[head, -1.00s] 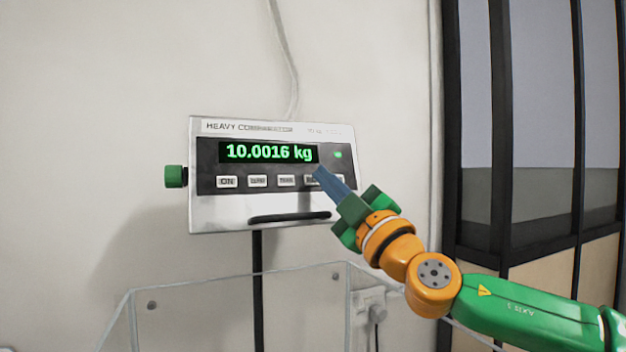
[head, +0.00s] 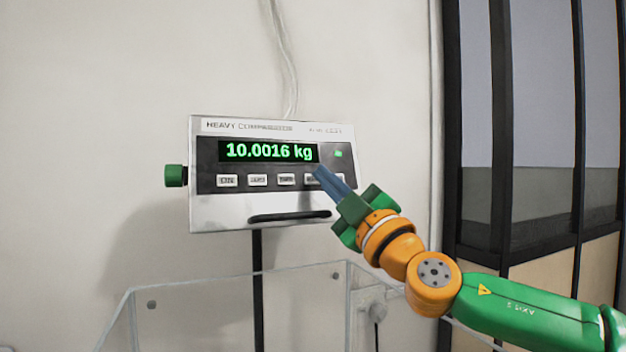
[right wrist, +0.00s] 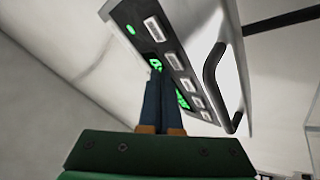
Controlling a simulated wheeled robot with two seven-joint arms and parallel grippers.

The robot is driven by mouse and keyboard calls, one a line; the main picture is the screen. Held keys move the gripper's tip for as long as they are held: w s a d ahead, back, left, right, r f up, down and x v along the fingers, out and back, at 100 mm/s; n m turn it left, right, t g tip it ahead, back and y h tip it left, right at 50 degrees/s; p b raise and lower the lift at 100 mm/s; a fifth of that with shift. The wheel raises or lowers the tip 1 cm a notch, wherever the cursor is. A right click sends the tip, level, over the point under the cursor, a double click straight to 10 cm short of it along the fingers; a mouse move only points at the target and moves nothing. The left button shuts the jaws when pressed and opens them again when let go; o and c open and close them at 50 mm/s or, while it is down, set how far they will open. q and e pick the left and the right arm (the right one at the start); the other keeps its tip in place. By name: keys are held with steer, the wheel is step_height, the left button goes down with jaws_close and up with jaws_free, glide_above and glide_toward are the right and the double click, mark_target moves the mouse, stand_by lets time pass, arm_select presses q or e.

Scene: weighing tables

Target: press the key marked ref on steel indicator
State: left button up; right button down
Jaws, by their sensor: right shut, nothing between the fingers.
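The steel indicator (head: 225,212) stands on a dark post and shows "10.0016 kg" in green digits on its display (head: 268,152). My left gripper is not in view.
A dark handle bar (head: 288,217) juts from the indicator's lower front, and a green knob (head: 176,176) is on its left side. A clear-walled enclosure (head: 240,285) stands below. A dark-framed glass partition (head: 500,130) is at the right.

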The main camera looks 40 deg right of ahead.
steer(key=shift+w, duration=0.1)
stand_by(0.7)
steer(key=shift+w+d+f, duration=0.1)
steer(key=shift+w, duration=0.2)
steer(key=shift+w+d+p, duration=0.1)
steer(key=shift+w+p, duration=0.2)
steer(key=shift+p, duration=0.3)
stand_by(0.4)
steer(key=shift+s+f, duration=0.1)
steer(key=shift+s+b, duration=0.35)
steer(key=shift+s+a, duration=0.2)
steer(key=shift+r, duration=0.2)
steer(key=shift+s+a+r+b, duration=0.2)
steer(key=shift+s+a+b, duration=0.05)
steer(key=shift+s, duration=0.5)
steer(key=shift+s+a+r+b, duration=0.25)
steer(key=shift+s, duration=0.55)
steer(key=shift+s+a+r+b, duration=0.2)
steer(key=shift+s+a+b, duration=0.05)
steer(key=shift+s, duration=0.5)
